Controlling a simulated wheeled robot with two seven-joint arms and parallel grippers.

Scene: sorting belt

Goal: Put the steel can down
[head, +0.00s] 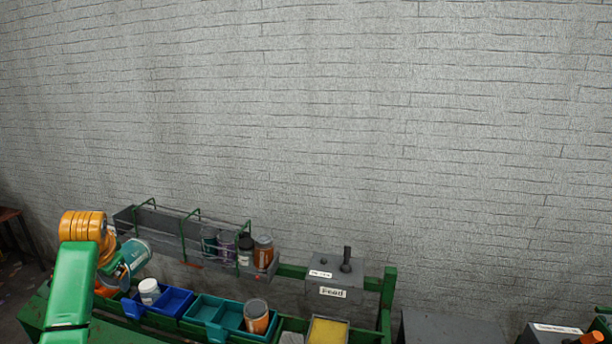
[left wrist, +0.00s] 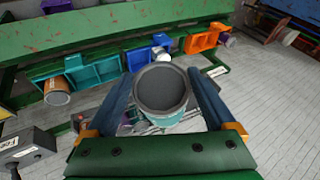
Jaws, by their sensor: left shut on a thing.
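The steel can (head: 135,252) has a teal label and is tilted in the head view, at the end of my left arm. In the left wrist view the can (left wrist: 162,92) shows its round grey end between the two fingers. My left gripper (head: 122,265) is shut on it, with a finger on each side in the left wrist view (left wrist: 161,84). The can is held clear of the bins, near the left end of the rack. The fingers are partly hidden by my arm in the head view. My right gripper does not show.
A grey wire rack (head: 160,229) holds several containers at its right end. Below it are a blue bin (head: 172,300) with a white jar (head: 149,290), and a teal bin (head: 205,309) with an orange-brown can (head: 256,317). A Feed box (head: 333,276) stands right.

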